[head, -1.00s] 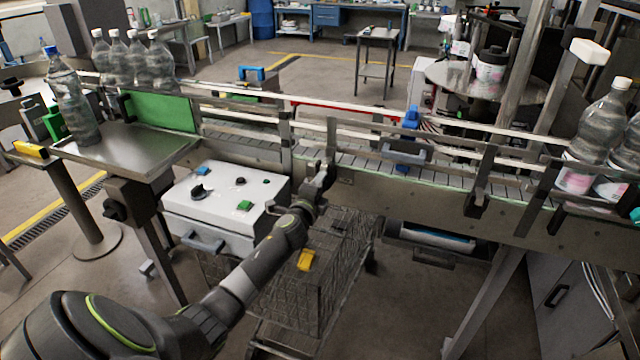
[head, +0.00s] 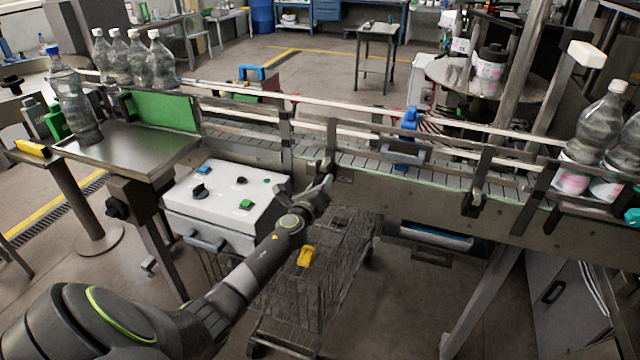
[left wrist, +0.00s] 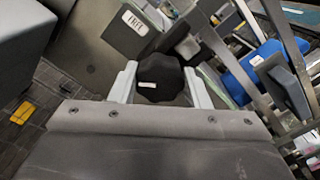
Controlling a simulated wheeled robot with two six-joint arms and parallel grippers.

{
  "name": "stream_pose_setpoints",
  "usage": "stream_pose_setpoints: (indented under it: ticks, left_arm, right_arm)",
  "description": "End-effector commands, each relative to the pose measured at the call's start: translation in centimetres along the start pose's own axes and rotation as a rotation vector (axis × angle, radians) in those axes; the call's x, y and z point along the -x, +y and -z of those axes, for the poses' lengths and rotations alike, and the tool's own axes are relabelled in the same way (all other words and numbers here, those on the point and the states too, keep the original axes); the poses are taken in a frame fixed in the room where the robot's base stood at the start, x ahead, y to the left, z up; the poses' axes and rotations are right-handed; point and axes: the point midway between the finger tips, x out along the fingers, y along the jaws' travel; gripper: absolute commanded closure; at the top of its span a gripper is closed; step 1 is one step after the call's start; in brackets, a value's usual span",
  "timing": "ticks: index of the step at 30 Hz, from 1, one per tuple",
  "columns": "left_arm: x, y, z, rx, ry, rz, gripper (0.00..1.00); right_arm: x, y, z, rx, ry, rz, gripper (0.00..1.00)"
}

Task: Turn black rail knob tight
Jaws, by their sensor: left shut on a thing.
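The black knob (left wrist: 160,80) is lobed, with a small white mark on its face. In the left wrist view it sits between the two pale fingers of my left gripper (left wrist: 161,88), which is shut on it. In the head view my left gripper (head: 325,187) reaches the near side of the conveyor, at the foot of a rail post (head: 331,148). The knob is mostly hidden there by the gripper. My right gripper is not in view.
A white control box (head: 222,190) with buttons stands left of my arm. A wire cart (head: 330,270) is below it. The conveyor guide rail (head: 360,122) runs above the gripper. Bottles (head: 597,125) stand at the right, and a blue clamp (head: 408,135) sits on the rail.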

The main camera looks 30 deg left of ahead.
Motion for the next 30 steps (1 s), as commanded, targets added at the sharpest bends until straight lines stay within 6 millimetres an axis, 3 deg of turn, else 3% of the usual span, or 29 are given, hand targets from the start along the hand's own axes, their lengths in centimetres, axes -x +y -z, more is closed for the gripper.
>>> stream_pose_setpoints:
  ticks: [20,21,26,30]
  left_arm:
    - [0.09,0.19,0.23,-0.066,0.004,-0.003,0.80]
    - [0.09,0.20,0.23,-0.066,0.004,-0.003,0.55]
    - [0.06,0.13,0.16,-0.064,0.003,-0.002,0.36]
    - [0.04,0.09,0.10,-0.064,0.002,-0.001,0.36]
  right_arm:
    - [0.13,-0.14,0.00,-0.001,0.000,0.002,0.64]
    - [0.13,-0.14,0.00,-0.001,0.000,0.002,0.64]
    - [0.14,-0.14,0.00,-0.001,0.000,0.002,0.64]
    - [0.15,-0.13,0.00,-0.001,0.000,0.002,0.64]
